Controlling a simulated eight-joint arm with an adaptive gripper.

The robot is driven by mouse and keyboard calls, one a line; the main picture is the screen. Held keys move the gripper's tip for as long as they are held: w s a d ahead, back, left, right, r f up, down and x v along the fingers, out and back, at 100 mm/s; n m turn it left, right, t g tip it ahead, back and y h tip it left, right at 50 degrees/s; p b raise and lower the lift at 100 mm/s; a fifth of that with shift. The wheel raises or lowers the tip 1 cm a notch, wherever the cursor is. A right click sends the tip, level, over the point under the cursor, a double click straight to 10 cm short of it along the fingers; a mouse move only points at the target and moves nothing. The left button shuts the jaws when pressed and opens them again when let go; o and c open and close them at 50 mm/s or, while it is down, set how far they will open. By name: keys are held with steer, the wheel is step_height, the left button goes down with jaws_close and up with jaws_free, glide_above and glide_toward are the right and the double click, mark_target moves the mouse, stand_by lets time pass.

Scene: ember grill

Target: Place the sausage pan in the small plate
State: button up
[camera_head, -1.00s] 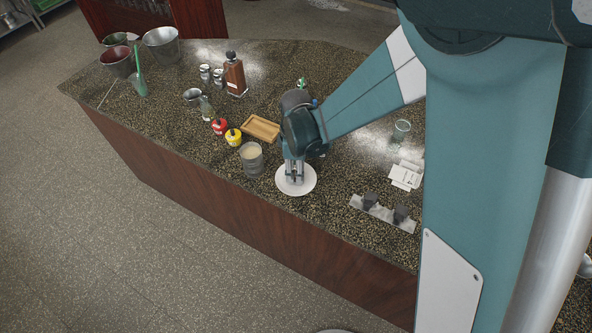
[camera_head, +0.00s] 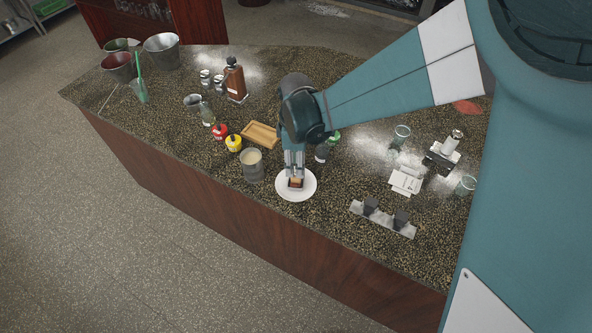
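The small plate (camera_head: 283,190) is white and round and sits on the stone counter near its front edge. A small dark, square-looking piece with an orange-brown top, which looks like the sausage pan (camera_head: 295,183), shows within the plate's outline. My gripper (camera_head: 294,174) points down just above it, with its fingertips at the pan's far side. The fingers hide part of the pan. At this size I cannot tell whether they grip it or whether the pan rests fully on the plate.
A grey can (camera_head: 253,168) stands close left of the plate. Behind are a wooden tray (camera_head: 262,134), red (camera_head: 219,131) and yellow (camera_head: 233,140) bottles, and a dark bottle (camera_head: 322,152). A metal holder with dark cups (camera_head: 384,218) lies to the right.

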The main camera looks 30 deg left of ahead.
steer(key=shift+r, duration=2.75)
steer(key=w+d+r+m+t, duration=0.1)
steer(key=d+r+m, duration=0.3)
steer(key=d, duration=0.5)
steer(key=w+d+r+m+t+y, duration=0.1)
steer(key=d+r+m, duration=0.3)
steer(key=d, duration=0.5)
steer(key=w+d+r+m+t, duration=0.1)
steer(key=w+d+r+m, duration=0.1)
steer(key=d+r, duration=0.55)
steer(key=s+d+m+t, duration=0.1)
steer(key=s+d+m, duration=0.2)
steer(key=d, duration=0.5)
steer(key=s+d+r+m+t, duration=0.1)
steer(key=s+d+m, duration=0.3)
steer(key=d, duration=0.5)
steer(key=s+d+r+m+t+h, duration=0.1)
steer(key=s+d+m, duration=0.3)
steer(key=d, duration=0.5)
steer(key=shift+d+m+t, duration=0.25)
steer(key=shift+m+t, duration=0.35)
steer(key=shift+m, duration=0.1)
